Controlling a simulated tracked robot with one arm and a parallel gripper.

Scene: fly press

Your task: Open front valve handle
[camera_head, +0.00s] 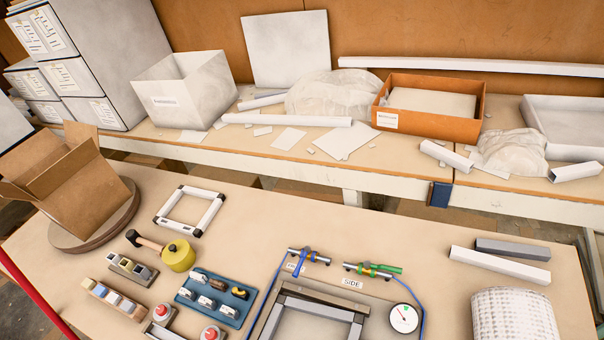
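Two small valves on pipe pieces sit at the back edge of a grey press frame on the near table. The left valve (309,256) has a blue handle (301,263) that points down toward the camera, across its pipe. A small label (291,267) beside it is too small and partly covered to read. The right valve (367,267) has a green handle (386,267) lying along its pipe, with a label reading SIDE (352,283) below it. Blue hoses run from both valves. My gripper is not in view.
A round gauge (404,318) stands right of the press frame (318,308). A white mesh roll (514,315) is at right. The table behind the valves is clear.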

